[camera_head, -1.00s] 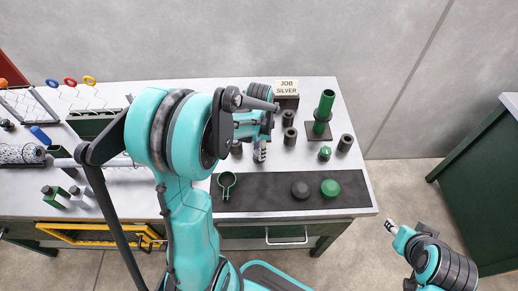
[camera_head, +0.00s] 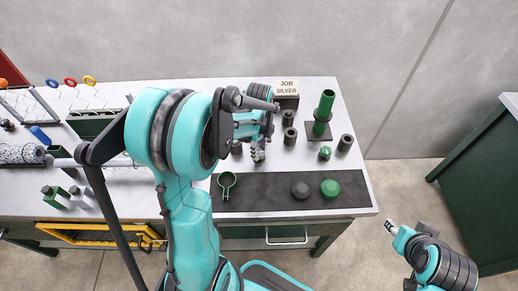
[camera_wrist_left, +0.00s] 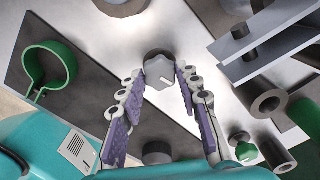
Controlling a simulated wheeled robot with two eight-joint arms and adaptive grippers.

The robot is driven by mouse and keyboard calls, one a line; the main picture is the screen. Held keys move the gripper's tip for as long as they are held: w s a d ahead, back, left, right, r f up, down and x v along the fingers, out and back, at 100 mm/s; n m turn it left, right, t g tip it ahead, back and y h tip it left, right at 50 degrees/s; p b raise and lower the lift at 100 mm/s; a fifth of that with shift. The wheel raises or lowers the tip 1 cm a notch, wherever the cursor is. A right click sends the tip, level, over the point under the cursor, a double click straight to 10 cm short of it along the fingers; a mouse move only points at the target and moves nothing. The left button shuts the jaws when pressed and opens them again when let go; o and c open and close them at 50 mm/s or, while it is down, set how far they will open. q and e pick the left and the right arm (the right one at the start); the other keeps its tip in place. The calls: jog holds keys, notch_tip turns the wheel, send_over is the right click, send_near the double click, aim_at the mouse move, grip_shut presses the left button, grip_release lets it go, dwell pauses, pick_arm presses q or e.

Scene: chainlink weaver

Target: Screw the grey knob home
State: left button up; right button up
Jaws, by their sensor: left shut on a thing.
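In the left wrist view, a grey lobed knob (camera_wrist_left: 159,72) with a pale mark sits at the tips of my left gripper (camera_wrist_left: 160,82). The two purple-padded fingers are shut on its sides. A darker round rim shows behind the knob; how far the knob is down on it cannot be told. In the head view my left gripper (camera_head: 259,153) points down at the bench just behind the dark mat, and the knob is not clear there. My right gripper (camera_head: 390,227) hangs off the bench at lower right, too small to tell its jaws.
A green tube (camera_head: 326,103) on a stand and several dark sleeves stand at right, near the JOB SILVER sign (camera_head: 287,86).

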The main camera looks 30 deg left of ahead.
pick_arm(q)
jog(key=shift+m, duration=2)
jog(key=o, duration=1.2)
jog(key=shift+c, duration=0.2)
notch_tip(320, 180, up, 12)
